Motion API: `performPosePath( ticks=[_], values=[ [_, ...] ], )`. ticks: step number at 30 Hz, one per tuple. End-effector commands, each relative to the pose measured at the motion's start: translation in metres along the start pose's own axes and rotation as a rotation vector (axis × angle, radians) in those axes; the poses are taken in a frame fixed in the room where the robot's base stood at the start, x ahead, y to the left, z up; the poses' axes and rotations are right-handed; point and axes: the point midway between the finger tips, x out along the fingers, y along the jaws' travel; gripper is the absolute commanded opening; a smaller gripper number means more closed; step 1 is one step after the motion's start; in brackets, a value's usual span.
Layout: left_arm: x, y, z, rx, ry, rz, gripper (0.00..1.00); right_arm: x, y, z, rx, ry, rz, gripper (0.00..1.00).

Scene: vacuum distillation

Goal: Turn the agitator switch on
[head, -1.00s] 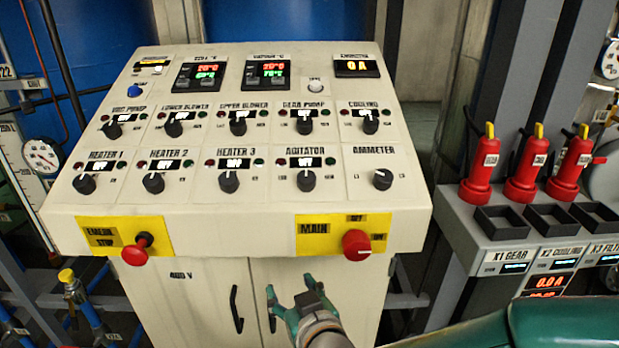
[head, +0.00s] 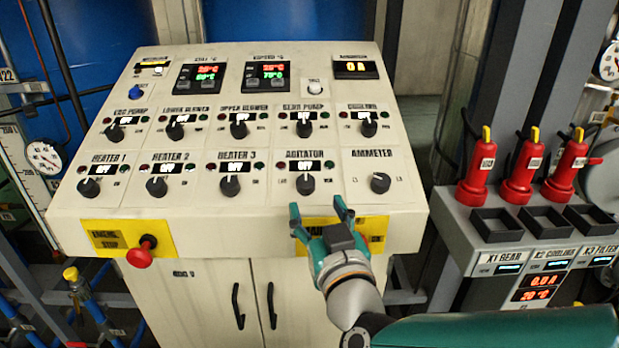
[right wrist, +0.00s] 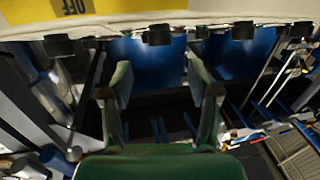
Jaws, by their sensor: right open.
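The agitator switch (head: 305,184) is a black rotary knob with a white pointer mark, in the lower row of the sloped control panel (head: 240,205). The small display (head: 306,166) above it reads OFF. My right gripper (head: 322,212) is open and empty, just below the agitator knob in the head view and apart from it. It covers most of the yellow MAIN label and hides the red main knob. In the right wrist view the two green fingers (right wrist: 160,85) are spread with nothing between them. The left gripper is not in view.
The ammeter knob (head: 380,182) is right of the agitator, and the heater 3 knob (head: 230,186) is left of it. A red emergency stop (head: 142,252) sticks out at the front left. Red plugs (head: 516,170) stand on a grey shelf at the right.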

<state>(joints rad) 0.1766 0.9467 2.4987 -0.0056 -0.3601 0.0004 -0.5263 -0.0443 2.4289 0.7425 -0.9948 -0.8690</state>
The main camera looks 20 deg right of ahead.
Motion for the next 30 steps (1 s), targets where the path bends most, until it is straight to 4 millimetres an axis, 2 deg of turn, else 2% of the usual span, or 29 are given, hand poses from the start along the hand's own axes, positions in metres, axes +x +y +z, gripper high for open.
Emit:
performPosePath(
  ticks=[1, 6, 12, 18, 26, 30],
  values=[
    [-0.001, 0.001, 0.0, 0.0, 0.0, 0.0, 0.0, 0.012, 0.001, 0.001, -0.003, -0.004, 0.004, 0.61],
    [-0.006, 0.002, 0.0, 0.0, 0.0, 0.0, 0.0, 0.047, 0.001, 0.0, -0.001, -0.003, 0.004, 0.61],
    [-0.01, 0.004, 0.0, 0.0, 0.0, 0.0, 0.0, 0.075, 0.001, 0.0, 0.0, -0.002, 0.002, 0.61],
    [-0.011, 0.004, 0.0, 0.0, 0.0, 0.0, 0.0, 0.086, 0.001, 0.0, -0.001, 0.0, 0.0, 0.61],
    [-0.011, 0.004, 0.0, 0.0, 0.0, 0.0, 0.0, 0.087, 0.001, 0.0, 0.0, 0.0, 0.0, 0.61],
    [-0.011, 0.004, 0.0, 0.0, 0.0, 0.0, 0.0, 0.086, 0.001, 0.0, 0.0, 0.0, 0.001, 0.37]
  ],
)
